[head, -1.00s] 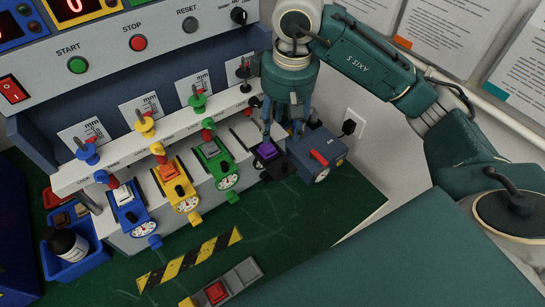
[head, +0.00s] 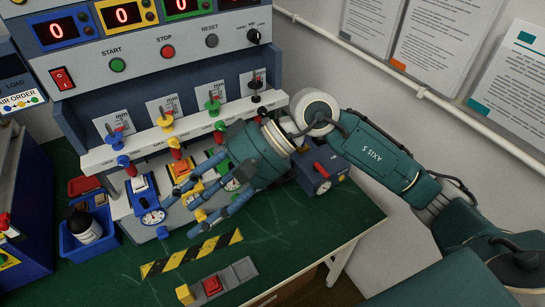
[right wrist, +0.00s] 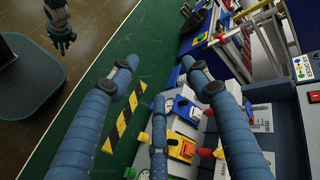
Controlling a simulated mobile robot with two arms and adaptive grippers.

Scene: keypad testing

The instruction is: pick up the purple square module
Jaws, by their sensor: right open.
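I cannot make out the purple square module in either current view; in the head view my right arm and gripper cover the area where it was seen earlier. My right gripper (head: 190,210) is open, its fingers spread toward the lower left in front of the panel's blue, yellow and green modules. In the right wrist view its fingers (right wrist: 160,75) are wide apart with nothing between them. My left gripper (right wrist: 62,35) shows small at the top left of the right wrist view; its opening is unclear.
A grey strip (head: 240,270) holds a yellow block (head: 185,294) and a red square (head: 211,286) near the front. Striped tape (head: 205,250) lies on the green table. A dark blue box (head: 322,180) stands right.

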